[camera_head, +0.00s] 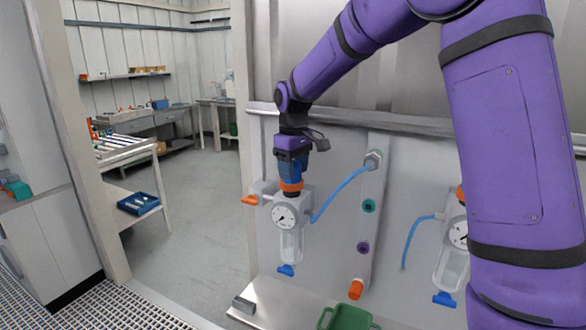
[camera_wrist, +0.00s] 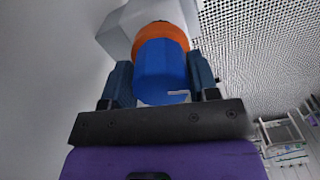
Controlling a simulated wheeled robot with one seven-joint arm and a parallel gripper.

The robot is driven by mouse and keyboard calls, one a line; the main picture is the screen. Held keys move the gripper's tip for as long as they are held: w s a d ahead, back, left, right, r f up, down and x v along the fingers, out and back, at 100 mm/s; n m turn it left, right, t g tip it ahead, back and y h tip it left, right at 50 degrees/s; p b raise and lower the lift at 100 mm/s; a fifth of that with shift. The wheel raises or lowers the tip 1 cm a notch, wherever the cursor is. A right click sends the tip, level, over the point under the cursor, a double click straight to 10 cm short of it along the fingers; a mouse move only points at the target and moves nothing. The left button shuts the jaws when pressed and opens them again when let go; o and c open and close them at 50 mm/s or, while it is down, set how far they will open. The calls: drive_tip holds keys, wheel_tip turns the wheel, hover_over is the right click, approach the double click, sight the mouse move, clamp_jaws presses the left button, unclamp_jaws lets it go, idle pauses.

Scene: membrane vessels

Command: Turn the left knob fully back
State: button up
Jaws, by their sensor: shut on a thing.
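The left vessel unit (camera_head: 283,207) is mounted on the grey wall, with a round gauge (camera_head: 286,216) and a clear bowl below. Its blue knob (camera_wrist: 161,70) sits on top above an orange ring (camera_wrist: 160,37). My gripper (camera_head: 291,165) comes down from above, and its two dark fingers stand on either side of the knob. In the wrist view my gripper (camera_wrist: 161,82) is shut on the blue knob. The fingers hide most of the knob in the head view. A second vessel unit (camera_head: 455,240) stands to the right, partly hidden by my arm.
A blue hose (camera_head: 340,193) runs from the left unit to a fitting (camera_head: 374,158) on a grey panel. An orange fitting (camera_head: 250,200) sticks out left of the unit. A green tray (camera_head: 347,317) lies below at the front. Open floor (camera_head: 190,220) is at left.

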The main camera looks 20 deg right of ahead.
drive_tip(key=shift+n, duration=1.2)
drive_tip(key=o, duration=0.9)
wheel_tip(320, 180, up, 10)
drive_tip(key=shift+w+f, duration=0.1)
drive_tip(key=shift+r, duration=0.5)
